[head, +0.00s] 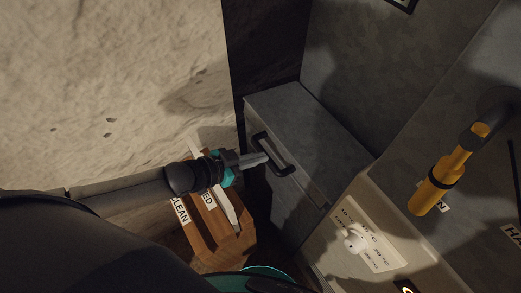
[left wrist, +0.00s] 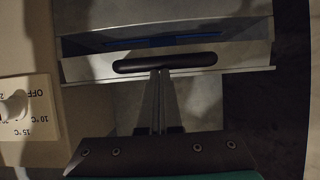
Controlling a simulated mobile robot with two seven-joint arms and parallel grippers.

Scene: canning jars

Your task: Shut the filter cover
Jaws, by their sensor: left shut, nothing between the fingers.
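The filter cover (left wrist: 92,69) is a grey front panel with a dark bar handle (left wrist: 165,62); in the head view the handle (head: 272,156) is on the front of a grey metal cabinet. In the left wrist view a dark gap with a blue strip (left wrist: 165,41) shows just behind the panel, so it looks ajar. My left gripper (head: 266,159) is shut and empty, its tips at the handle's outer side; in the left wrist view the tips (left wrist: 160,72) meet the handle's lower edge, though contact is unclear. My right gripper is not in view.
A wooden box (head: 205,240) with "CLEAN" label stands below my left arm. A panel with a white dial (head: 355,241) and a yellow-handled lever (head: 436,186) are at right. A stone wall (head: 110,90) stands left.

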